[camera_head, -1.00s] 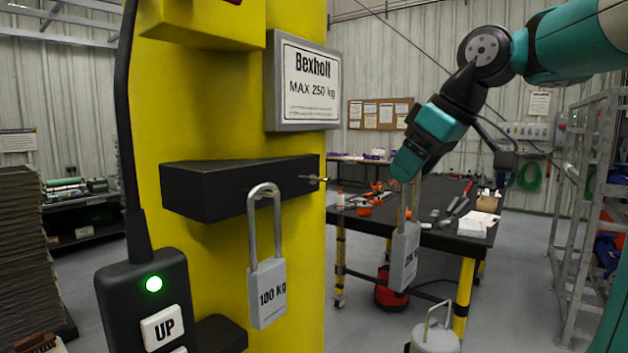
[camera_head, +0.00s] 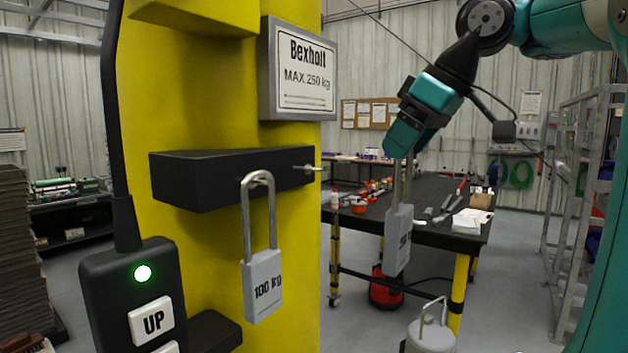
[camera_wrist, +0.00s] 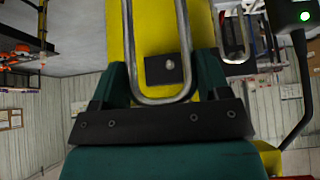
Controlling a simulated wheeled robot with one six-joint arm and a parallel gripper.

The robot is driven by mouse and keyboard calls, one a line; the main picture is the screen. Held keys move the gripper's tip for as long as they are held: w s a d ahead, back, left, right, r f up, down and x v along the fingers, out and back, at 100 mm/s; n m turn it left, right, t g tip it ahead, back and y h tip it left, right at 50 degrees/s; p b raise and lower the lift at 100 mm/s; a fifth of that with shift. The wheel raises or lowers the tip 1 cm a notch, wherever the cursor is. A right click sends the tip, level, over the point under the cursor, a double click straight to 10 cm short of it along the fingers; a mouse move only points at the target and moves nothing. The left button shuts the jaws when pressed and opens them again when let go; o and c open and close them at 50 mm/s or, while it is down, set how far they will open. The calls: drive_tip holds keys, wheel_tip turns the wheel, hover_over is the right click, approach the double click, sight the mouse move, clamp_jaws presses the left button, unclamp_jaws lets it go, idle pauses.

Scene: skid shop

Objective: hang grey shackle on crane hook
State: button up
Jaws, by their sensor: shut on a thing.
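My gripper (camera_head: 402,150) is shut on the loop of a grey padlock-shaped shackle (camera_head: 398,240). Its body hangs below, with dark lettering too small to read. In the wrist view the shackle's metal loop (camera_wrist: 186,50) lies between the fingers (camera_wrist: 163,78). A second grey shackle marked 100 kg (camera_head: 263,287) hangs at the front of a black bracket (camera_head: 230,181) on the yellow column. A silver peg (camera_head: 307,168) sticks out of the bracket's right end, left of the held shackle and apart from it. No part is plainly a crane hook.
A control box with an UP button (camera_head: 150,322) hangs at the left. A sign (camera_head: 298,75) reads Bexholt, MAX 250 kg. Behind the held shackle stands a dark worktable (camera_head: 430,190) with tools. A grey weight with a handle (camera_head: 430,338) stands below. A metal rack (camera_head: 565,190) is right.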

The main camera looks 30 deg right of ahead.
drive_tip(key=w+a, duration=0.2)
drive_tip(key=w, duration=0.3)
drive_tip(key=w+a+p, duration=0.1)
drive_tip(key=w+a, duration=0.1)
drive_tip(key=w, duration=0.3)
drive_tip(key=w+a, duration=0.2)
drive_tip(key=w, duration=0.3)
drive_tip(key=shift+a+p, duration=0.1)
drive_tip(key=shift+p, duration=0.25)
drive_tip(key=shift+w+a+f, duration=0.1)
drive_tip(key=shift+f, duration=2.6)
drive_tip(key=shift+w+f+p, duration=0.15)
drive_tip(key=shift+f+p, duration=0.25)
drive_tip(key=shift+p, duration=0.25)
drive_tip(key=shift+f, duration=0.15)
drive_tip(key=shift+f, duration=0.1)
drive_tip(key=shift+f+b, duration=0.15)
drive_tip(key=shift+b, duration=0.15)
drive_tip(key=o, duration=0.7)
